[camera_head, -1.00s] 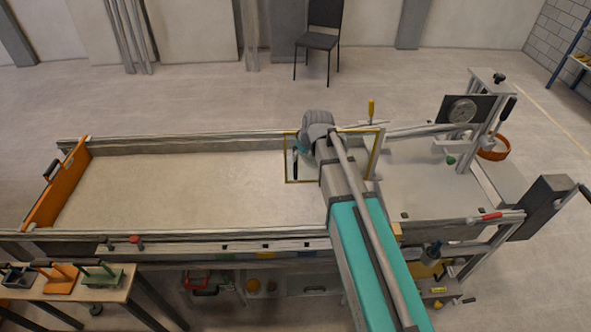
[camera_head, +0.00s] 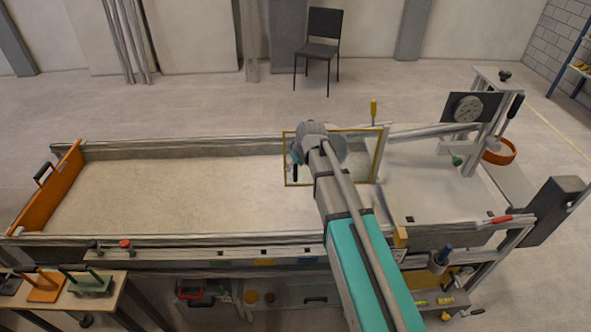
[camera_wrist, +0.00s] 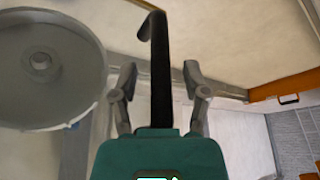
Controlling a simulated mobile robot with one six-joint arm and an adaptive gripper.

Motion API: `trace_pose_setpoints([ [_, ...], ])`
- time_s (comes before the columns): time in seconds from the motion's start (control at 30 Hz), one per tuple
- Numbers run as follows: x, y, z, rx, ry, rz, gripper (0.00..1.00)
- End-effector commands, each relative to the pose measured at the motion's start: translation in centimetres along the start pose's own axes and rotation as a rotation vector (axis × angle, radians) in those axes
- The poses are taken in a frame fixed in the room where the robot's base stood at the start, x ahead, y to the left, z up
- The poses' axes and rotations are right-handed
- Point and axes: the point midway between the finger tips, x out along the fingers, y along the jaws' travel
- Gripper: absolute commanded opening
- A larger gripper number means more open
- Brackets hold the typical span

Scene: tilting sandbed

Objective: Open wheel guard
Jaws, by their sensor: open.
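The wheel guard (camera_head: 380,152) is a clear pane in a yellow frame, standing upright across the sandbed. A black upright handle (camera_head: 295,173) is at its left edge. My gripper (camera_head: 297,154) is at the guard's left side, just above that handle, partly hidden by my wrist. In the wrist view my gripper (camera_wrist: 158,80) is open, with one finger on each side of the black handle (camera_wrist: 160,55); I cannot tell whether they touch it. In the head view my arm hides much of the guard.
The sandbed (camera_head: 170,190) has low side walls and an orange end board (camera_head: 48,190) at left. A dial plate (camera_head: 468,107) and an orange ring (camera_head: 500,150) stand at right. A side table (camera_head: 110,285) with tools is at lower left. The bed left of the guard is clear.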

Motion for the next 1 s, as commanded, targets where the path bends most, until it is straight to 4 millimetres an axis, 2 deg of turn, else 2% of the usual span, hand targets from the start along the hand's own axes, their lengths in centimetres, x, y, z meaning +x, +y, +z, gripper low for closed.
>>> trace_pose_setpoints([
  [0.4,0.27,-0.01,-0.01,0.000,0.000,0.000,0.60],
  [0.47,0.27,-0.01,-0.01,0.000,0.000,0.000,0.50],
  [0.73,0.27,0.00,0.00,0.000,0.000,0.000,0.00],
  [1.0,0.27,0.01,0.02,0.000,0.000,0.000,0.00],
])
